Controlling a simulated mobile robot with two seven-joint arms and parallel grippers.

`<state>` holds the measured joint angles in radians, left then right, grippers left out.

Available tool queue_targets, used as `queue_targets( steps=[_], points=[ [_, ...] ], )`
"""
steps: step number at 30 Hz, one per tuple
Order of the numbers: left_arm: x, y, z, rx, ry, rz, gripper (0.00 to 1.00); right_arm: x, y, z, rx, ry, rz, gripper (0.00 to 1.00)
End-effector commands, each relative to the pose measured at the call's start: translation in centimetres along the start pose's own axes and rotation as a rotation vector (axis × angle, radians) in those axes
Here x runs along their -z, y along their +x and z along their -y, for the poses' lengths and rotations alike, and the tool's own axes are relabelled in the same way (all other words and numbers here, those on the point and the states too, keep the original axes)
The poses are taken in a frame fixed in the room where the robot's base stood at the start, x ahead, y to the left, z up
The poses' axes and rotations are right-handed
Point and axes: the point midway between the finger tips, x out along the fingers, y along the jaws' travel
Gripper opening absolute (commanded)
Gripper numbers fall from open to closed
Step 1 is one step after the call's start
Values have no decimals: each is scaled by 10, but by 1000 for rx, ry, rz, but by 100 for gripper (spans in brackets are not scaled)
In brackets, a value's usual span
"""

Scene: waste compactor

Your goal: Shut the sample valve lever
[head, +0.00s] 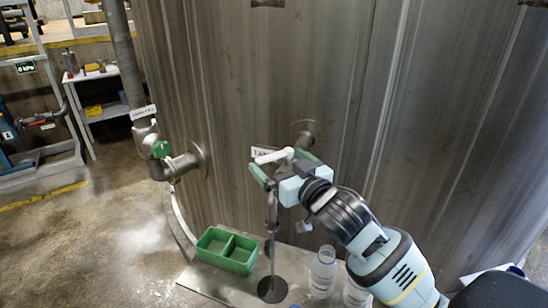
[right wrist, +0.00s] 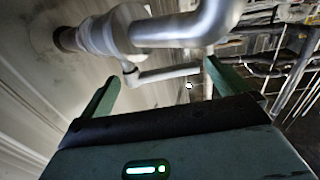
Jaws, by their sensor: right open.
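The sample valve is on a short pipe (head: 305,132) out of the big metal tank, with a partly hidden label (head: 260,152) beside it. Its pale lever (head: 274,156) sticks out sideways to the left. My right gripper (head: 283,165) is at the valve, its green fingers open on either side of the lever. In the right wrist view the lever (right wrist: 165,75) lies across the space between the fingertips (right wrist: 160,78), under the grey pipe (right wrist: 185,25); I cannot tell whether a finger touches it. A thin spout (head: 272,212) hangs below. My left gripper is not in view.
Below are a green two-compartment tray (head: 227,250), a dark round spot (head: 272,289) under the spout, and clear bottles (head: 323,272). A shelf cart (head: 95,90) stands farther left; the floor between is free.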

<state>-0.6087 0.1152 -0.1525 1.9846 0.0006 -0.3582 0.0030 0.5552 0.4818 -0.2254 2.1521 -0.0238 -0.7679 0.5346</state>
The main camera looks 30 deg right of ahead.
Motion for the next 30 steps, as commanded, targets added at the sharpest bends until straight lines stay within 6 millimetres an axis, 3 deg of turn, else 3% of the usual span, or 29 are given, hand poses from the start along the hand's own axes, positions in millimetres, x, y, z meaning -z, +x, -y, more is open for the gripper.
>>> queue_targets(
  steps=[3, 9, 19, 24, 30],
  points=[
    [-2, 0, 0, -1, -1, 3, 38, -2, -18, 0, 1, -1, 2, 100],
    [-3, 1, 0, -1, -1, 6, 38, -1, -34, 0, 1, -1, 1, 100],
    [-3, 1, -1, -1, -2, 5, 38, 0, -38, 0, 0, -1, 0, 100],
    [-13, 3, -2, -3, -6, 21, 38, 1, -36, -13, -19, -10, -44, 78],
    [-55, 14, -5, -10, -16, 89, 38, 24, -46, -71, -81, -107, -316, 52]
  ],
)
